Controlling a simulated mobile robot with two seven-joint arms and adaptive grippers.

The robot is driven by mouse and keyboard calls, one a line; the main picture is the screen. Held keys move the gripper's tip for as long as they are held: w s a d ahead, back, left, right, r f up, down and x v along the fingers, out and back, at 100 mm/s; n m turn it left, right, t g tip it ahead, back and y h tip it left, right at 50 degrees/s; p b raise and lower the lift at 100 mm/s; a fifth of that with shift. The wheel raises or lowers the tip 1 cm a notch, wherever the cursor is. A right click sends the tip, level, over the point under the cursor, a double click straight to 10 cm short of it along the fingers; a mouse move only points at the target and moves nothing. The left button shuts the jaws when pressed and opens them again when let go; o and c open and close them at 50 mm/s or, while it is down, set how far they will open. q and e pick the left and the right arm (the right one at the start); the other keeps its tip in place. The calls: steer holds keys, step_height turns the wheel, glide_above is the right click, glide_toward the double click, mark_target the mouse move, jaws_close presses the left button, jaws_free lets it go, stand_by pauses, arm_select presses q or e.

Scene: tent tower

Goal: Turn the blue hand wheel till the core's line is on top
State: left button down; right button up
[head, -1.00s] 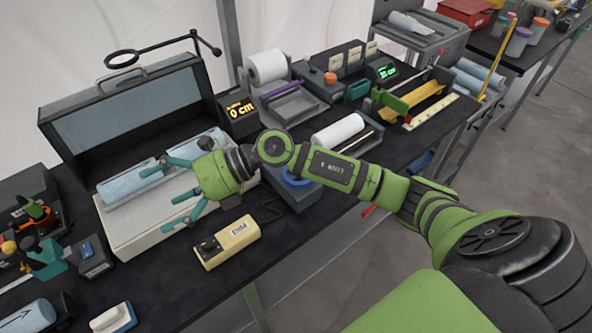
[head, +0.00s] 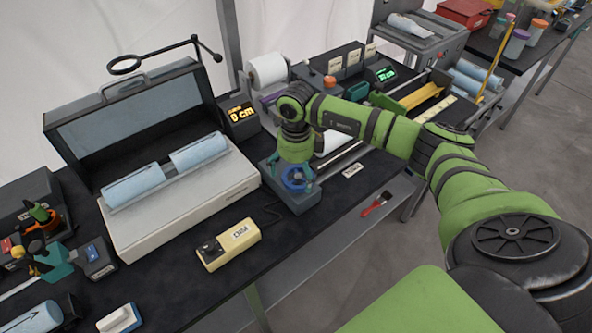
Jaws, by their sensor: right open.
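The blue hand wheel (head: 296,183) lies on top of a grey block at the table's front edge. My right gripper (head: 294,176) points down right over it, its teal fingers spread on both sides of the wheel. I cannot tell whether they touch it. Two light blue cylinders (head: 134,187) (head: 200,152) lie end to end along the white box at the left. A white roll (head: 327,144) behind the wheel block is mostly hidden by my right arm. No line on any of these shows clearly. My left gripper is out of view.
A cream box with a black knob (head: 230,244) stands left of the wheel block. A dark hinged lid (head: 130,110) rises behind the white box. A display reading 0 cm (head: 240,113) stands behind. A red brush (head: 376,203) lies below the table's edge.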

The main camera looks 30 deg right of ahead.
steer(key=shift+f, duration=0.8)
steer(key=c, duration=1)
steer(key=shift+s+r, duration=0.1)
steer(key=shift+a+r, duration=0.1)
